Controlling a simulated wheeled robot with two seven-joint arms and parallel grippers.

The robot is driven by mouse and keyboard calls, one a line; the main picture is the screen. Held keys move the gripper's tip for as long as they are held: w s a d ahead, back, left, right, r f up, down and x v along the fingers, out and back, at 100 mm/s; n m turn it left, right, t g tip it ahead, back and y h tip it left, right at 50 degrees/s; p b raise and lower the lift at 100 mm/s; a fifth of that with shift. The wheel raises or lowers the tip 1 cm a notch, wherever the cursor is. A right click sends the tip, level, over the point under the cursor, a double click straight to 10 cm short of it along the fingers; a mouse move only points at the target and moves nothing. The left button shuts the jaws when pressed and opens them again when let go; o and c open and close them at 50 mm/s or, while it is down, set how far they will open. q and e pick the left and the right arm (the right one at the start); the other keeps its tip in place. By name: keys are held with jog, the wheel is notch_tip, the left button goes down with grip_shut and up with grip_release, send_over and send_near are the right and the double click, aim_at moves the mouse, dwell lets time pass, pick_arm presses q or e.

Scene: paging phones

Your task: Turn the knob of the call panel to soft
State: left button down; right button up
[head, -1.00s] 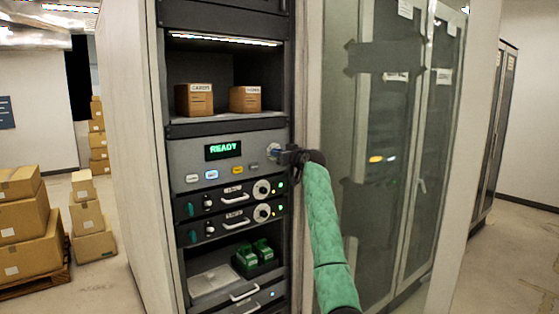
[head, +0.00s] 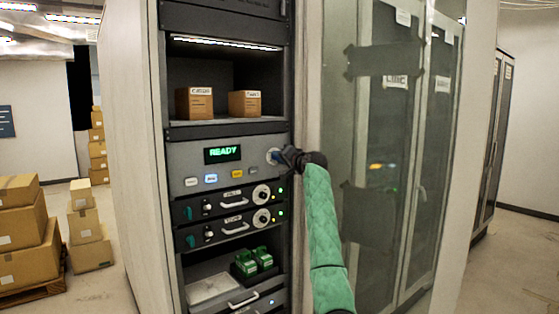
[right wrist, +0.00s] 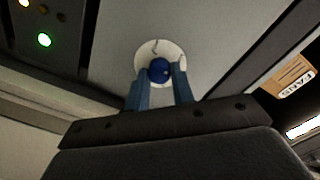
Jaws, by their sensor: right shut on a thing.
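The call panel (head: 185,163) is a grey unit in the rack with a green READY display (head: 222,154) and a row of small coloured buttons. Its knob is blue on a round white dial (right wrist: 148,47), seen in the right wrist view. My right gripper (head: 277,157) reaches the panel's right end in the head view and mostly covers the knob there. In the right wrist view its two blue fingers stand on either side of the blue knob (right wrist: 159,70), shut on it. The dial's markings are too small to read. My left gripper is not in view.
Above the panel, a shelf holds two brown boxes (head: 194,103). Below are two dark units with handles (head: 234,202), then a bay with green devices (head: 254,261). A glass-door cabinet (head: 385,130) stands at right. Stacked cartons (head: 25,235) stand at left.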

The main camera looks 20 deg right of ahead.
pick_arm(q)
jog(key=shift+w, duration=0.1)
pick_arm(e)
jog(key=shift+d+m, duration=0.1)
jog(key=shift+m, duration=0.7)
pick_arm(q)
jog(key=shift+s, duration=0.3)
pick_arm(e)
jog(key=o, duration=1)
jog(key=shift+d, duration=0.1)
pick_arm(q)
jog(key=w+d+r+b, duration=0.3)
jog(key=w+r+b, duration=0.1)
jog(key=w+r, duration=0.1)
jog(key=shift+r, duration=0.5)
pick_arm(e)
jog(key=v, duration=0.7)
jog(key=shift+s, duration=0.35)
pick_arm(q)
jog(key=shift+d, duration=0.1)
pick_arm(e)
jog(key=shift+d, duration=0.15)
